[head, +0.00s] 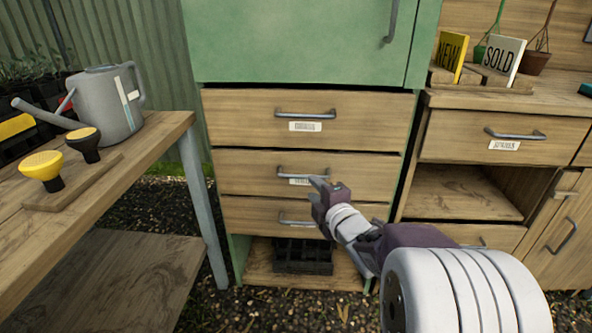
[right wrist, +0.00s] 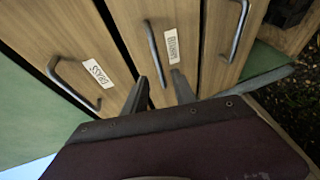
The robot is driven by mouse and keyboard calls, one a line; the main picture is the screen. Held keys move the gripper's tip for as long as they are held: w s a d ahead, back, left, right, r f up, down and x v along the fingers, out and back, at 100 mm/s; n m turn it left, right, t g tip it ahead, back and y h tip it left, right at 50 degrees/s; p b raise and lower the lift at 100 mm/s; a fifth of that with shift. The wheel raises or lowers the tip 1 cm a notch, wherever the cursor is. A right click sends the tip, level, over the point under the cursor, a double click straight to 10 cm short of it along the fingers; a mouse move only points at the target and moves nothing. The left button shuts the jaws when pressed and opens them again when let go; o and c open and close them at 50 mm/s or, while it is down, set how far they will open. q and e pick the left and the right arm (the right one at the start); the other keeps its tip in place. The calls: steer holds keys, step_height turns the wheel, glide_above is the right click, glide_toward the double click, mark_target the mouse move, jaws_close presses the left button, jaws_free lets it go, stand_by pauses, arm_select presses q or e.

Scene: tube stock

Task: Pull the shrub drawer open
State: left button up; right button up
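The green cabinet has a stack of wooden drawers with bar handles. The top drawer (head: 240,120) has a label that seems to read "GRASS" in the right wrist view (right wrist: 80,50). The middle drawer (head: 240,172) has a small label, likely the shrub one, but I cannot read it surely; it also shows in the right wrist view (right wrist: 135,25). Its handle (right wrist: 153,50) runs between my right fingers. All drawers look shut. My right gripper (head: 318,187) is open at the middle drawer's handle, partly covering its label; contact is unclear. My left gripper is out of view.
A wooden cabinet with a drawer (head: 455,135) and signs stands at right. A black crate (head: 300,262) sits on the cabinet's bottom shelf. Gravel ground lies in front.

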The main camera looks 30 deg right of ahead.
mark_target(304, 177)
steer(key=x, duration=0.9)
steer(key=shift+d, duration=0.1)
steer(key=shift+s, duration=0.1)
jaws_close()
stand_by(1.2)
